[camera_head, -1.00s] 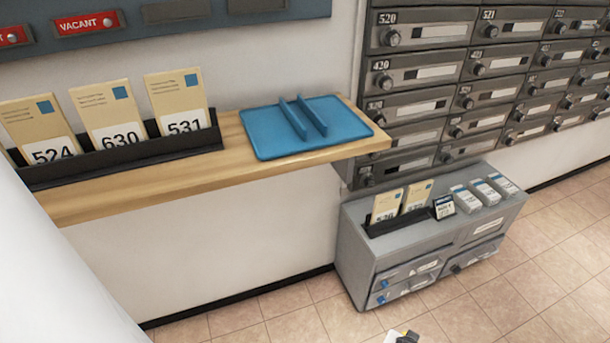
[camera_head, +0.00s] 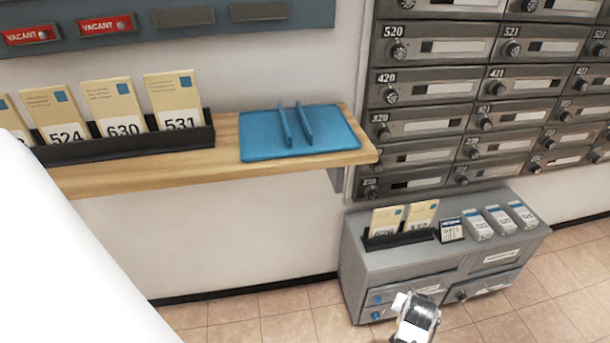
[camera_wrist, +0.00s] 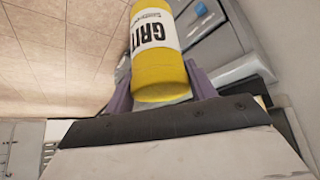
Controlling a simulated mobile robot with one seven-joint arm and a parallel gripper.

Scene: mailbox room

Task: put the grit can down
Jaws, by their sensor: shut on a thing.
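The grit can (camera_wrist: 158,74) is yellow with a white label reading "GRIT". In the wrist view it is between the two purple fingers of my gripper (camera_wrist: 162,88), which is shut on it. Its far end is cut off by the top edge of that view. In the head view the white and dark end of my arm (camera_head: 415,318) is at the bottom edge, in front of the low grey cabinet (camera_head: 395,262). I cannot make out the can there.
The cabinet top holds a rack of cards, a small dark sign (camera_head: 451,230) and several grey-white boxes (camera_head: 499,219). A wooden shelf (camera_head: 225,170) carries a card rack (camera_head: 130,150) and a blue tray (camera_head: 262,148) with two upright dividers. Grey mailboxes (camera_head: 430,88) cover the wall above. Tiled floor is open at right.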

